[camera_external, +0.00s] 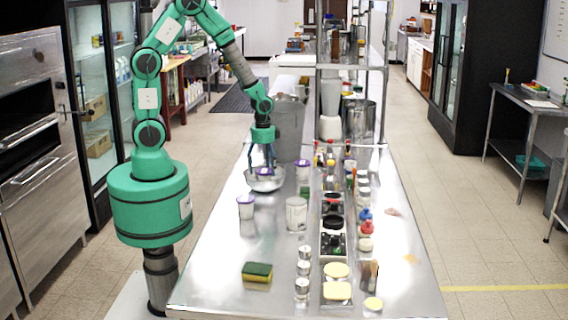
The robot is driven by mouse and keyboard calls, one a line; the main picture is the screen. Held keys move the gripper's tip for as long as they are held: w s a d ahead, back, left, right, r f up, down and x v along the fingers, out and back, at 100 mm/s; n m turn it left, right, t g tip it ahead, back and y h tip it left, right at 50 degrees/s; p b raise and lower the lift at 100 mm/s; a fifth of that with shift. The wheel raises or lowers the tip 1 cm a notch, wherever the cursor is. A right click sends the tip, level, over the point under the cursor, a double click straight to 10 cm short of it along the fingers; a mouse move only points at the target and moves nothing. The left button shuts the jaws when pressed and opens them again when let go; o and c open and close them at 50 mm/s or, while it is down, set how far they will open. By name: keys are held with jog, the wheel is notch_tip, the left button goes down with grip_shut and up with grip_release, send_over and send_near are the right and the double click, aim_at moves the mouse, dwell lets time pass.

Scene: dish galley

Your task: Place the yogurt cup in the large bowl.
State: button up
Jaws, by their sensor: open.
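A large silvery bowl (265,185) sits on the steel counter, toward its far left part. My gripper (263,167) points straight down over the bowl, with its dark fingers reaching to about rim height. A small white cup with a purple top (263,172) shows between the fingers, at the bowl; it looks to be inside, but the fingers partly hide it. The fingers are open. A similar white and purple yogurt cup (246,208) stands upright on the counter in front of the bowl. Another purple-topped cup (302,169) stands right of the bowl.
A large grey pot (287,125) stands close behind the bowl. A white can (296,214) stands right of the front cup. Bottles, jars and containers crowd the counter's right half. A yellow and green sponge (257,272) lies near the front. The counter's front left is mostly clear.

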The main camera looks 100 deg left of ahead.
notch_tip(320, 180, up, 10)
jog(key=p, duration=0.1)
jog(key=shift+r, duration=0.25)
dwell(0.9)
jog(key=s+d+r+n+t, duration=0.1)
jog(key=d+r, duration=0.4)
jog(key=r, duration=0.3)
jog(key=s+d+r+t, duration=0.2)
jog(key=d+r, duration=0.3)
jog(key=r, duration=0.3)
jog(key=s+d+r+n+t, duration=0.1)
jog(key=s+d+r+t, duration=0.1)
jog(key=s+d+r, duration=0.7)
jog(key=shift+v, duration=1.05)
jog(key=shift+s+f, duration=0.15)
notch_tip(320, 180, down, 4)
jog(key=b, duration=0.3)
jog(key=shift+r, duration=0.2)
